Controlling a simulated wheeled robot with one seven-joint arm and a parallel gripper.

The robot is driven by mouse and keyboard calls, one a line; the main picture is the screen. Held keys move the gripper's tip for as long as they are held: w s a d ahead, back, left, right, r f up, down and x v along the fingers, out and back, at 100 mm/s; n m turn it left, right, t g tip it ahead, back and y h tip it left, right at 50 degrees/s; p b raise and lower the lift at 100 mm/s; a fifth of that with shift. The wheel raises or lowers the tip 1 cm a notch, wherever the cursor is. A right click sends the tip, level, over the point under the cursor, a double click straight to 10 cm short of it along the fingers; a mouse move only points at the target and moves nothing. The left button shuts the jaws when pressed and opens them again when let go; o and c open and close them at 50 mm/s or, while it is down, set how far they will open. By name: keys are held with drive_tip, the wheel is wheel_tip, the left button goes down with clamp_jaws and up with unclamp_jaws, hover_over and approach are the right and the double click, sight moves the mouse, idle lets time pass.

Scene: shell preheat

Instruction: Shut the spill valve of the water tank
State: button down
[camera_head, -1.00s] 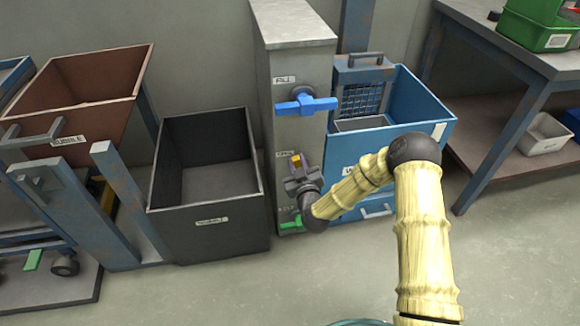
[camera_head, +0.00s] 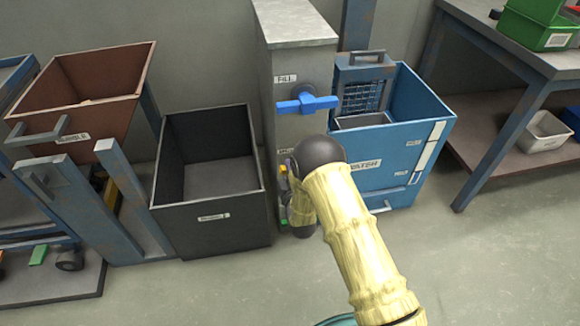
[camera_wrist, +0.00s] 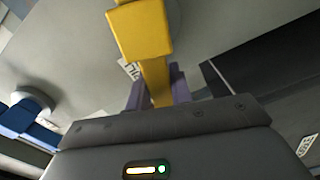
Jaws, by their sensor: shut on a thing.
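The spill valve's yellow lever (camera_wrist: 148,35) shows large in the wrist view. Its narrower part passes down between the fingers of my gripper (camera_wrist: 158,88), which is shut on it. In the head view only a small yellow piece of the lever (camera_head: 284,168) shows, at the left of my arm; my arm hides most of the valve and gripper. The valve is on the front of a grey pillar (camera_head: 298,60), beside the blue water tank (camera_head: 400,155) with its "WATER" label.
A blue fill valve handle (camera_head: 307,103) lies level higher on the pillar. A green handle (camera_head: 284,222) shows low down beside my arm. A black bin (camera_head: 214,222) stands close at the left. A workbench (camera_head: 520,50) is at the right. The floor in front is clear.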

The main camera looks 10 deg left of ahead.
drive_tip(key=shift+f+n, duration=0.6)
drive_tip(key=shift+n, duration=0.6)
drive_tip(key=shift+s+a+f+n, duration=0.1)
drive_tip(key=shift+a+f+n, duration=0.05)
drive_tip(key=shift+n, duration=0.25)
drive_tip(key=shift+f, duration=0.1)
drive_tip(key=shift+d, duration=0.2)
drive_tip(key=c, duration=1.2)
unclamp_jaws()
drive_tip(key=shift+c, duration=0.2)
drive_tip(key=shift+a, duration=0.1)
